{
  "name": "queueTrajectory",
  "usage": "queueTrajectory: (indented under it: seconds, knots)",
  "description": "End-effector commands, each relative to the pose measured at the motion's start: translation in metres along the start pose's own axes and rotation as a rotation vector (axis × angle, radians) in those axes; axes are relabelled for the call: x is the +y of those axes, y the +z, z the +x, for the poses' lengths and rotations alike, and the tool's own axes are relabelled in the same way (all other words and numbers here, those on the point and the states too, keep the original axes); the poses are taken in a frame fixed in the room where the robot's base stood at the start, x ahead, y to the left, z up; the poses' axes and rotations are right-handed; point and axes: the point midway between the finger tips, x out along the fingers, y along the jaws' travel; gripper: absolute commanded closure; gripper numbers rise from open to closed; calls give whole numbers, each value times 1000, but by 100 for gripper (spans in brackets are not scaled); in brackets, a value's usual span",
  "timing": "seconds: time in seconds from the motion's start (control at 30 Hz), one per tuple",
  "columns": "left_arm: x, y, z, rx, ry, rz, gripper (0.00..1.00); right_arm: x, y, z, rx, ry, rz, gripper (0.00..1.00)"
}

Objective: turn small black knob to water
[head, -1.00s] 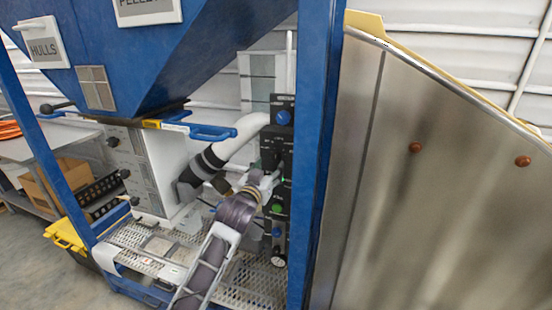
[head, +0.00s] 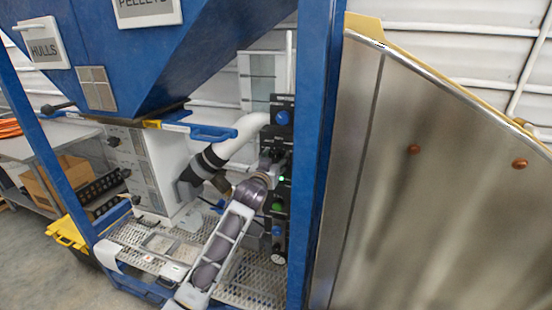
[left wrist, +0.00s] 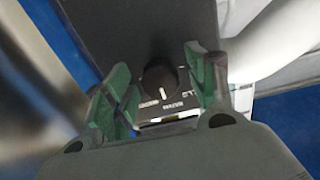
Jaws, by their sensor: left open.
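My left gripper (left wrist: 160,95) is open, with one green-padded finger on each side of the knob. I cannot tell whether the fingers touch it. In the head view my left gripper (head: 272,160) is at the tall black control panel (head: 283,140), and the arm hides the small knob there. The panel also carries a blue knob (head: 282,117) near its top and a green button (head: 277,207) lower down. My right gripper is not in view.
A blue post (head: 313,150) stands just right of the panel. A white pipe (head: 240,135) runs to the panel from the left, under the blue hopper (head: 190,50). A perforated metal platform (head: 255,280) lies below. A large steel sheet (head: 430,190) fills the right side.

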Motion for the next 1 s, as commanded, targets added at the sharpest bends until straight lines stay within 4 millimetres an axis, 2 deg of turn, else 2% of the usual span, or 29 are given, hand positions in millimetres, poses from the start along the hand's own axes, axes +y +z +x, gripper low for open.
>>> queueTrajectory:
  seconds: [0.4,0.77,1.0]
  knots:
    - [0,0,3,1,0,0,44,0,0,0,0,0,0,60]
    - [0,0,3,0,0,0,89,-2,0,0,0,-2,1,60]
    - [0,0,3,0,0,13,90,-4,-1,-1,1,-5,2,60]
